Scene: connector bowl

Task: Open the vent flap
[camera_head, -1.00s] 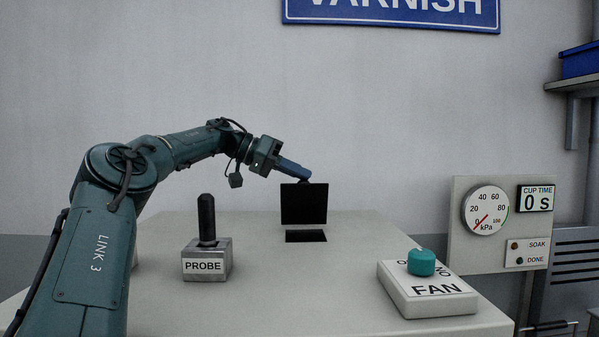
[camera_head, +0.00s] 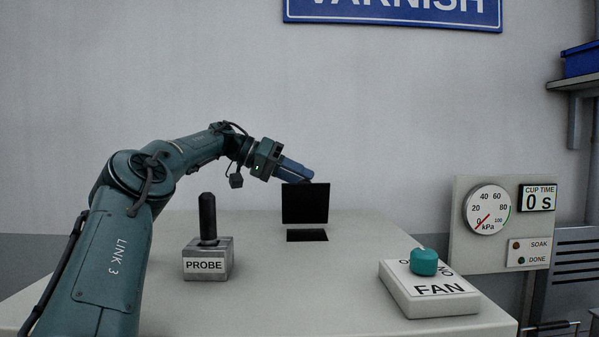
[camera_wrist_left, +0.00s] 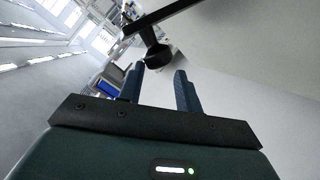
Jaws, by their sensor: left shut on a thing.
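The vent flap (camera_head: 305,204) is a black square panel standing up behind a dark slot (camera_head: 306,235) in the bench top. In the left wrist view it is a dark bar (camera_wrist_left: 165,16) seen edge-on, with a round black knob (camera_wrist_left: 157,54). My left gripper (camera_head: 307,178) is at the flap's top edge, coming from behind and left. In the wrist view its two blue fingers (camera_wrist_left: 160,68) stand apart at the knob, shut on it. The exact finger contact is hard to see. My right gripper is not in view.
A grey PROBE block (camera_head: 207,264) with a black handle stands at the left on the bench (camera_head: 330,285). A FAN box (camera_head: 430,297) with a teal knob (camera_head: 424,262) is at the right front. A gauge panel (camera_head: 470,250) stands behind it. The bench middle is clear.

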